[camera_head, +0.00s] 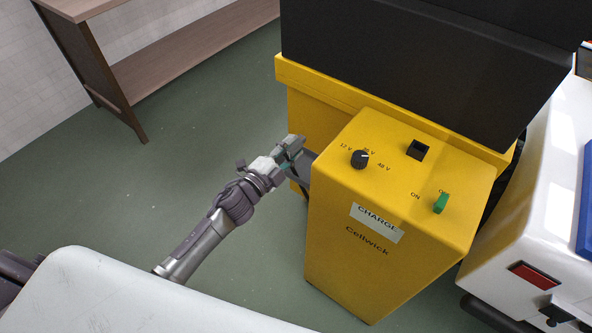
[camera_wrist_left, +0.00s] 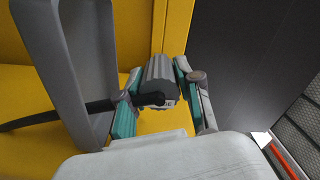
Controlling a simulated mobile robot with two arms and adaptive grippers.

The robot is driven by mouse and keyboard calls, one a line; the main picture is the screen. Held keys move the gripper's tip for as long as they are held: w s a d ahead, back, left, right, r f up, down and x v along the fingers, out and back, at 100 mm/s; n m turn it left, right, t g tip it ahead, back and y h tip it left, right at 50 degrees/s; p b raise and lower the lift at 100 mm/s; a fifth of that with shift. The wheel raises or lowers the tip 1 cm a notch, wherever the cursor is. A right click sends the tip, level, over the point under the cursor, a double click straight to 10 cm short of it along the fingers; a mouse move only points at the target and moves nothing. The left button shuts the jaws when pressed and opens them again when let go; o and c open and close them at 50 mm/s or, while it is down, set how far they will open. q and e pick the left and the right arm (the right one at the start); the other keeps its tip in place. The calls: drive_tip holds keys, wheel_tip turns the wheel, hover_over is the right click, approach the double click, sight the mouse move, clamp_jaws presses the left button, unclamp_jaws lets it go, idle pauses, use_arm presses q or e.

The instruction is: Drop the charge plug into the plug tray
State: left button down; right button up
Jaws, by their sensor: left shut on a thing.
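My left gripper (camera_head: 291,150) is beside the left face of the yellow charger box (camera_head: 385,240) marked CHARGE. In the left wrist view the gripper (camera_wrist_left: 157,84) is shut on the charge plug, a grey ribbed block (camera_wrist_left: 160,76). A black cable (camera_wrist_left: 70,112) runs from the plug to the left. A grey, raised-rim piece (camera_wrist_left: 58,60), which looks like the plug tray, stands left of the plug, apart from it. In the head view a small grey part (camera_head: 306,163) shows between gripper and box, mostly hidden. My right gripper is not in view.
The box top has a black knob (camera_head: 360,159), a black socket (camera_head: 418,149) and a green switch (camera_head: 441,203). A large black panel (camera_head: 430,70) rises behind. A white cart (camera_head: 530,235) stands at right. Green floor (camera_head: 150,190) is clear to the left, before a wooden shelf (camera_head: 190,50).

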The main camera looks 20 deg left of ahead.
use_arm(q)
drive_tip(key=c, duration=0.7)
unclamp_jaws()
drive_tip(key=shift+f, duration=0.1)
drive_tip(key=v, duration=1.2)
